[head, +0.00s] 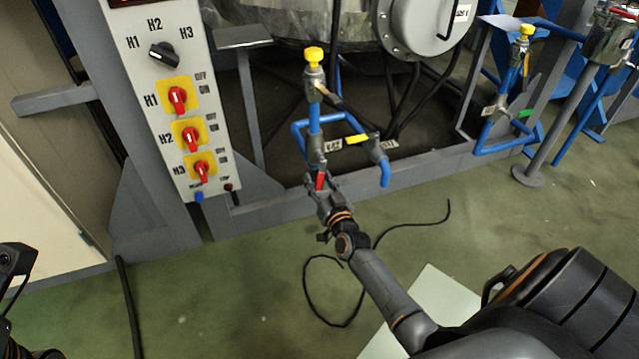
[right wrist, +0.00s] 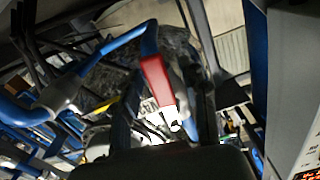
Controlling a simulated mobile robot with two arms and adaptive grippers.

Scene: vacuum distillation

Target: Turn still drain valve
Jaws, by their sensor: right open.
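The drain valve has a red handle (head: 320,180) at the lower end of the blue pipe (head: 314,118), below the tag marked E42. In the right wrist view the red handle (right wrist: 157,80) points down towards the gripper, with a pale end. My right gripper (head: 319,184) is open, with its fingers around or right beside the red handle. In the right wrist view the dark fingers (right wrist: 163,118) stand on either side of the handle's lower end. I cannot tell whether they touch it. Dark parts of my left arm show at the left edge, with no fingers visible.
A control panel (head: 150,95) with red switches stands to the left. A grey frame beam (head: 265,213) runs behind the gripper. A similar blue pipe (head: 508,90) with a yellow cap is at the right. A black cable (head: 325,315) lies on the green floor.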

